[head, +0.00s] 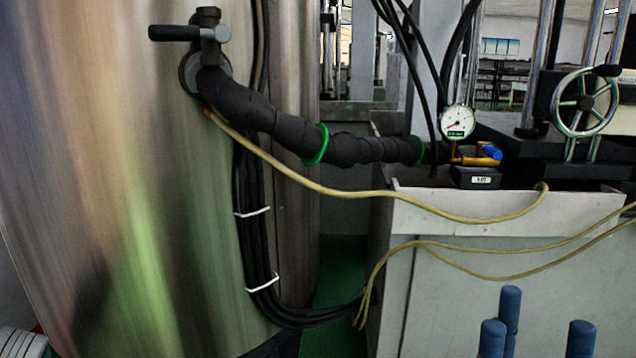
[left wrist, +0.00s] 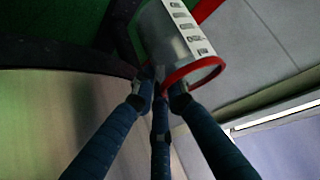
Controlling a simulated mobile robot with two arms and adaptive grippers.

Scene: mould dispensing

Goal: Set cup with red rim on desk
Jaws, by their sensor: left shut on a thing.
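The cup with the red rim (left wrist: 183,42) is at the top middle of the left wrist view. It is grey, tilted, and has a white strip with dark markings along its side. Its red rim faces down towards the camera. My left gripper (left wrist: 159,90) has its blue fingers closed together on the cup near the rim. The cup and left gripper are not in the head view. My right gripper (head: 527,325) shows at the bottom right of the head view, with its blue fingertips apart and nothing between them. No desk can be made out for sure.
A large steel tank (head: 130,200) fills the left of the head view. A black hose (head: 265,120) runs from its valve to a machine with a gauge (head: 457,121) and handwheel (head: 585,102). Yellow tubes (head: 450,212) hang across the pale cabinet (head: 480,290).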

